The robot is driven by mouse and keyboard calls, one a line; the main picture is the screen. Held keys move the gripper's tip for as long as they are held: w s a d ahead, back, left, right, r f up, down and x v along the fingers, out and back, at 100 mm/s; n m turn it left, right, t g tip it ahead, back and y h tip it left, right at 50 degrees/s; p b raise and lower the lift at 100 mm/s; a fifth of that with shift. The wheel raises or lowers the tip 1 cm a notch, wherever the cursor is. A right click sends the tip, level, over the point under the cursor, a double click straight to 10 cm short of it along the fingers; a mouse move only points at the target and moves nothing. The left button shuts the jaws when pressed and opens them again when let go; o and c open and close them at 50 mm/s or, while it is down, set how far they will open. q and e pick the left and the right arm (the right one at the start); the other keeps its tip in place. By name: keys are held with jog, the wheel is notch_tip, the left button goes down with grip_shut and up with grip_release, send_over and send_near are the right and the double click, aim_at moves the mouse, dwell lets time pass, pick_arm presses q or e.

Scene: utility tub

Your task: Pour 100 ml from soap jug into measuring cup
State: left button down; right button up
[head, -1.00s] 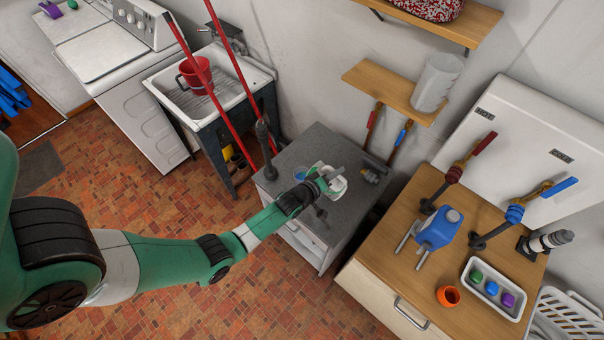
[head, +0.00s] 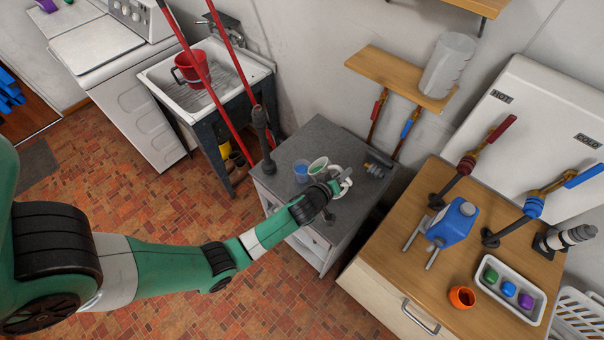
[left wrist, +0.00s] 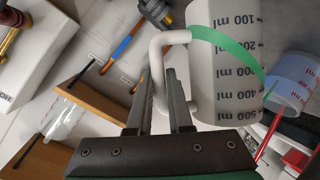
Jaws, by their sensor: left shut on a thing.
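The soap jug, a white jug with black ml marks and a green band, shows close up in the left wrist view (left wrist: 222,70). In the head view the jug (head: 318,165) is over the grey cabinet, with green in its mouth. My left gripper (head: 338,186) is shut on its white handle; its fingers also show in the left wrist view (left wrist: 162,100). The measuring cup (head: 301,172), clear and bluish, stands just left of the jug. It shows with red marks in the left wrist view (left wrist: 292,82). I cannot tell its level. My right gripper is out of view.
The grey cabinet top (head: 318,135) also bears a dark upright post (head: 262,130) and a metal fitting (head: 377,163). A wooden cabinet at right holds a blue bottle (head: 455,222), an orange cup (head: 462,298) and a white tray (head: 470,278). A clear pitcher (head: 448,65) stands on the shelf.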

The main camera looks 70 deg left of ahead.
pick_arm(q)
jog(key=shift+w+r+b, duration=0.15)
jog(key=shift+w+b, duration=0.05)
jog(key=shift+b, duration=0.15)
jog(key=shift+w+d+f+m+g+y+b, duration=0.4)
jog(key=shift+w+d+f+m+y+b, duration=0.3)
jog(key=shift+d+f+m+b, duration=0.55)
jog(key=shift+w+d+f+m+g+y+b, duration=0.4)
jog(key=shift+w+d+f+m+y+b, duration=0.35)
jog(key=shift+b, duration=0.75)
jog(key=shift+w+d+f+m+g+y+b, duration=0.4)
jog(key=shift+w+d+f+m+y+b, duration=0.25)
jog(key=shift+d+f+m+b, duration=0.6)
jog(key=shift+a+r+n, duration=0.1)
jog(key=shift+r+n, duration=0.05)
jog(key=shift+n, duration=0.1)
